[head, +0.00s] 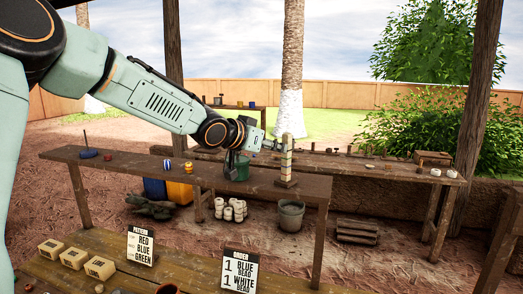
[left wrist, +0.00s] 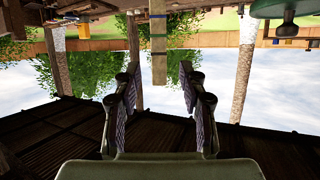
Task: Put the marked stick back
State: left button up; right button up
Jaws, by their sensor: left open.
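The marked stick (head: 286,158) is a pale upright post with coloured bands. It stands on a dark base (head: 286,183) near the right end of the front bench (head: 130,163). My left gripper (head: 276,147) is open, held level just left of the stick's upper part and pointing at it. In the left wrist view, which is upside down, the stick (left wrist: 158,45) lines up between the open fingers (left wrist: 158,85). I cannot tell whether it is between the tips or just beyond them. Nothing is gripped. My right gripper is out of view.
Striped beads (head: 167,165) and a blue disc with a rod (head: 88,153) stand further left. A back bench (head: 350,164) holds small items. Two signs (head: 141,246) (head: 239,273) and yellow blocks (head: 74,258) are on the near table.

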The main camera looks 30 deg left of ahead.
pick_arm(q)
jog(key=b+v, duration=0.3)
jog(key=v, duration=0.1)
jog(key=shift+s+d, duration=0.1)
jog(key=s+d+f+g, duration=0.2)
jog(key=s+d+f, duration=0.15)
jog(key=f, duration=0.75)
jog(key=s+d+f+n+g, duration=0.1)
jog(key=s+d+f+g, duration=0.3)
jog(key=f, duration=0.6)
jog(key=s+d+f, duration=0.2)
jog(key=d+f, duration=0.3)
jog(key=f, duration=0.6)
jog(key=s+d+f+n+g, duration=0.15)
jog(key=s+f+g, duration=0.25)
jog(key=s+f, duration=1.2)
jog(key=s+f+g+y, duration=0.2)
jog(key=s+f+g, duration=0.1)
jog(key=s, duration=1.5)
